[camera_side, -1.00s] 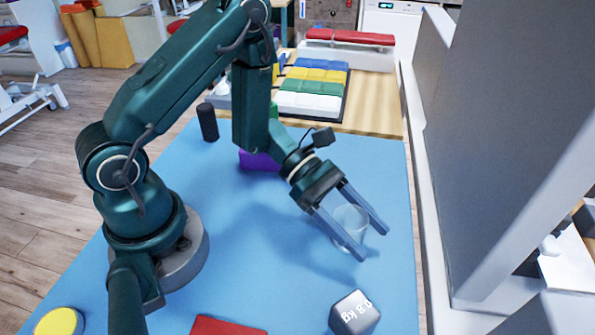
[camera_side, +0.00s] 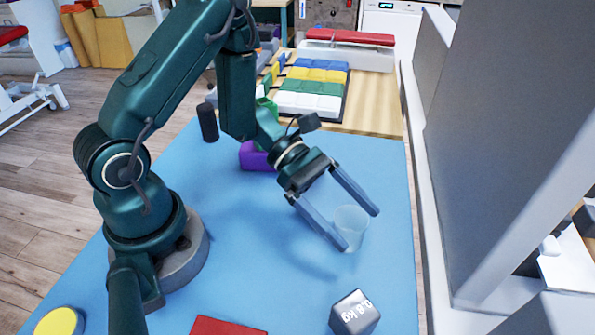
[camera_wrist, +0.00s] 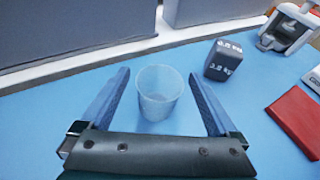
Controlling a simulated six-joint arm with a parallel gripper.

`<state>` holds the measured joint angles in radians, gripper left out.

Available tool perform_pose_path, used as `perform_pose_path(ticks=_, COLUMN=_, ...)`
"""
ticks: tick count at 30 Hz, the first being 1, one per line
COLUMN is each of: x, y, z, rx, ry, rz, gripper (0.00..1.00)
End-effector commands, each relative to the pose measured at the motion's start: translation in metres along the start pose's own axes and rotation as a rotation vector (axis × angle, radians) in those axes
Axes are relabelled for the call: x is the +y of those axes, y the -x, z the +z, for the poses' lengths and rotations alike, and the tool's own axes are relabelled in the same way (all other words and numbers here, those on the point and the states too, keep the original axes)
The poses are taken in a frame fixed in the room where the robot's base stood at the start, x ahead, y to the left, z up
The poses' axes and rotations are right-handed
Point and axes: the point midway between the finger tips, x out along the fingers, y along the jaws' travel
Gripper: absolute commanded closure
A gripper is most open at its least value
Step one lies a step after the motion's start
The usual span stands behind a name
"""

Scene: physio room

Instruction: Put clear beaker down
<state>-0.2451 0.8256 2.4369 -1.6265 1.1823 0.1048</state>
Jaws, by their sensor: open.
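The clear beaker (camera_side: 350,228) stands upright on the blue mat (camera_side: 270,240), near its right side. My gripper (camera_side: 358,230) is open, with its fingers spread around the beaker's sides. In the wrist view the beaker (camera_wrist: 158,92) stands between the two fingers of my gripper (camera_wrist: 166,88), with a gap on each side. The beaker looks empty.
A dark 0.8 kg block (camera_side: 354,312) lies on the mat in front of the beaker. A red flat item (camera_side: 228,326), a purple block (camera_side: 255,157) and a dark cylinder (camera_side: 208,122) are also on the mat. A grey partition (camera_side: 490,140) rises to the right.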

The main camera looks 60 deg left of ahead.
Motion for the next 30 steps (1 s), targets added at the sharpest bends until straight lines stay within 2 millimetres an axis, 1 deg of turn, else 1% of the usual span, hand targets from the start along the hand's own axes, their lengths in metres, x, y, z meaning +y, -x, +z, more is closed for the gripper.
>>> perform_pose_path(ticks=1, x=0.001, y=0.005, z=0.006, rx=-0.001, ry=-0.005, rz=0.004, gripper=0.04)
perform_pose_path(ticks=6, x=0.000, y=0.013, z=0.029, rx=-0.001, ry=-0.006, rz=0.003, gripper=0.04)
perform_pose_path(ticks=12, x=-0.001, y=0.022, z=0.051, rx=0.000, ry=-0.006, rz=0.002, gripper=0.04)
perform_pose_path(ticks=20, x=-0.004, y=0.027, z=0.066, rx=0.004, ry=-0.016, rz=-0.007, gripper=0.04)
perform_pose_path(ticks=23, x=-0.014, y=0.028, z=0.074, rx=0.029, ry=-0.105, rz=-0.051, gripper=0.04)
perform_pose_path(ticks=25, x=-0.029, y=0.029, z=0.082, rx=0.069, ry=-0.226, rz=-0.108, gripper=0.04)
perform_pose_path(ticks=27, x=-0.048, y=0.032, z=0.088, rx=0.126, ry=-0.386, rz=-0.182, gripper=0.04)
perform_pose_path(ticks=30, x=-0.074, y=0.041, z=0.090, rx=0.235, ry=-0.644, rz=-0.292, gripper=0.04)
